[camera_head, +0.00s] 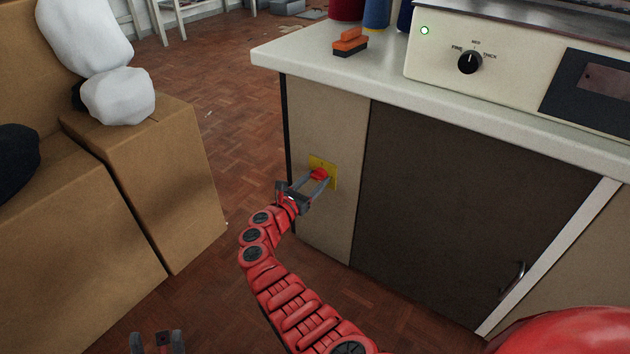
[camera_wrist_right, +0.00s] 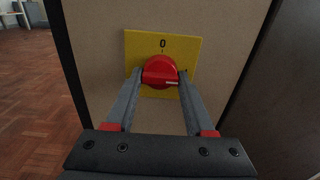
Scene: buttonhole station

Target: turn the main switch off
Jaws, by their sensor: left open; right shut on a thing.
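The main switch is a red rotary knob (camera_wrist_right: 160,70) on a yellow plate (camera_wrist_right: 138,42), mounted on the cabinet's side panel. The plate also shows in the head view (camera_head: 331,180). A black 0 is printed above the knob. The knob's grip bar lies about level, and its white mark is at the right, not at the 0. My right gripper (camera_head: 317,178) is shut on the knob, one finger on each side, as the right wrist view (camera_wrist_right: 161,76) also shows. My left gripper (camera_head: 158,342) is open and empty at the bottom left, partly cut off.
A cream machine (camera_head: 435,62) with a black dial and a lit green lamp (camera_head: 424,30) stands on the white counter (camera_head: 330,72). An orange and black brush (camera_head: 350,42) lies near the counter's corner. Cardboard boxes (camera_head: 180,190) with white bundles stand left; brown floor lies between.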

